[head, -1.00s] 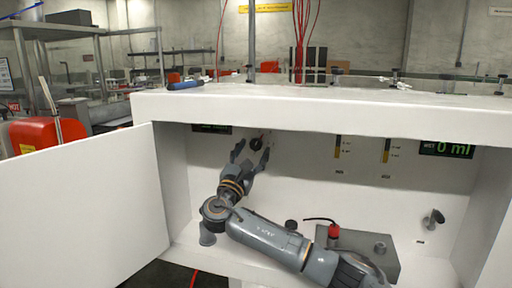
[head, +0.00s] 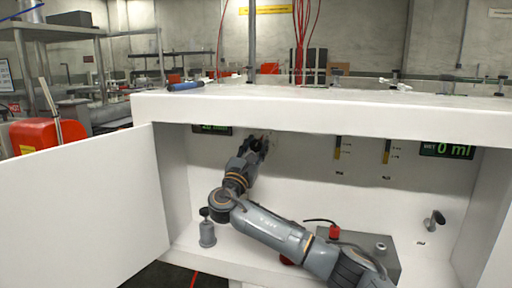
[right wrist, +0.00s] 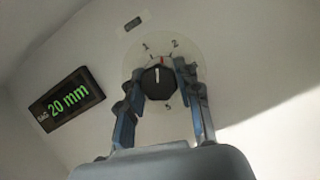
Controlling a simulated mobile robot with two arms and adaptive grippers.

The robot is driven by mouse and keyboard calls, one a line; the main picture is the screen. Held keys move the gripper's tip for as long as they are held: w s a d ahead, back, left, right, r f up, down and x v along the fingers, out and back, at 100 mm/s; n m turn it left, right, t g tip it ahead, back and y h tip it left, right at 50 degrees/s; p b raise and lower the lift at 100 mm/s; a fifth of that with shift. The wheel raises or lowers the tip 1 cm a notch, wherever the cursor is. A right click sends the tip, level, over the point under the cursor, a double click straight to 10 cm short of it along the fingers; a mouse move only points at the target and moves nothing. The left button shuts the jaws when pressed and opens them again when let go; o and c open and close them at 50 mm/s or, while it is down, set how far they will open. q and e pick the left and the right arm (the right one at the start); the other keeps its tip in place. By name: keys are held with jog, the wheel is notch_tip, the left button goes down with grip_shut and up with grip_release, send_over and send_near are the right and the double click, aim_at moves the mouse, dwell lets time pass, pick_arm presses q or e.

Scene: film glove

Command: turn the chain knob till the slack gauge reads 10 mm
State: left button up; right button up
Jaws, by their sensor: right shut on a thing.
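The chain knob (right wrist: 158,82) is a dark, many-sided knob on a pale round dial (right wrist: 190,50) with numbers, fixed to the cabinet's back wall. Its white pointer line faces up, close to a red mark. My right gripper (right wrist: 159,75) is shut on the knob, one finger on each side. In the head view my right gripper (head: 258,145) reaches to the back wall and hides the knob. My left gripper is not in view.
The white cabinet (head: 320,105) has its door (head: 75,210) open at left. Inside are a grey cylinder (head: 207,233), a grey box (head: 375,262) with a red part (head: 334,231), and a wall knob (head: 437,217).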

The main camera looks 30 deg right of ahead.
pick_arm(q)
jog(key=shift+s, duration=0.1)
pick_arm(e)
jog(key=shift+m, duration=0.3)
